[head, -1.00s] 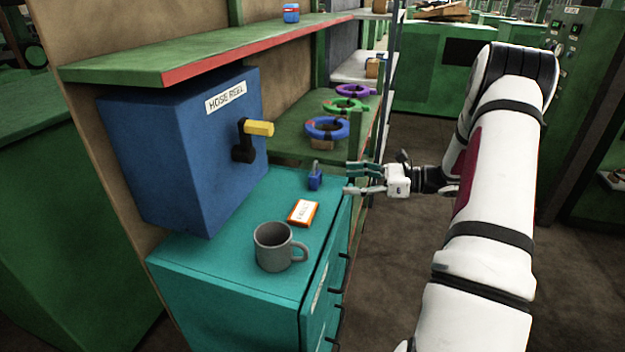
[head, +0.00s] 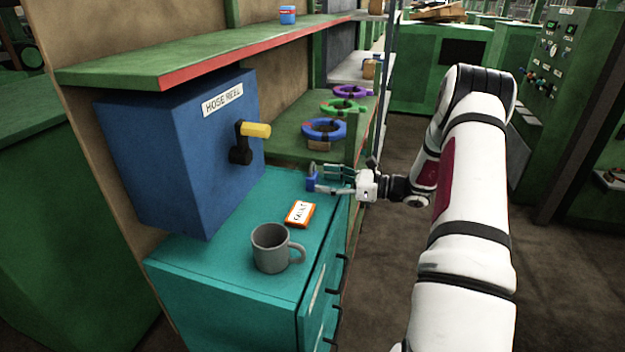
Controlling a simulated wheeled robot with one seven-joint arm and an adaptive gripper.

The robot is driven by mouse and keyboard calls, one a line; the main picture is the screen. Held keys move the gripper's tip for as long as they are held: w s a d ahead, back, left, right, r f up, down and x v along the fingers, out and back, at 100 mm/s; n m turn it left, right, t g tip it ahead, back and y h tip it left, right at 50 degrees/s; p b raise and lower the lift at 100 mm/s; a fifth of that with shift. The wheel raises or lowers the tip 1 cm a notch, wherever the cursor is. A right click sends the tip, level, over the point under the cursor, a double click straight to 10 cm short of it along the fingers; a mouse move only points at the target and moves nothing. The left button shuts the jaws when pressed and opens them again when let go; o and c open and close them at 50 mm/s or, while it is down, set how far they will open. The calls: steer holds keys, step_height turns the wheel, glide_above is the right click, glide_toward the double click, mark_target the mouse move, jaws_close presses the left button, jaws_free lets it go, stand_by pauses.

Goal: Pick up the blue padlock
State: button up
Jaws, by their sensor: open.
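The blue padlock (head: 312,182) stands upright on the far right part of the teal cabinet top, its grey shackle up. My gripper (head: 320,181) reaches in from the right, low over the cabinet. Its two fingers are open, with their tips at the padlock, one on the far side and one on the near side. The fingers partly cover the padlock, and I cannot tell whether they touch it.
An orange and white box (head: 300,214) and a grey mug (head: 272,250) stand nearer on the teal cabinet (head: 215,265). The blue hose reel box (head: 180,150) with a yellow-handled lever (head: 255,130) is at left. A green shelf (head: 290,143) with coloured rings lies behind.

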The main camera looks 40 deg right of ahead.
mark_target(317, 177)
steer(key=x, duration=0.4)
steer(key=shift+w+a+r, duration=0.15)
steer(key=shift+w+a, duration=0.05)
steer(key=c, duration=1.3)
steer(key=shift+c, duration=0.2)
steer(key=shift+r, duration=0.1)
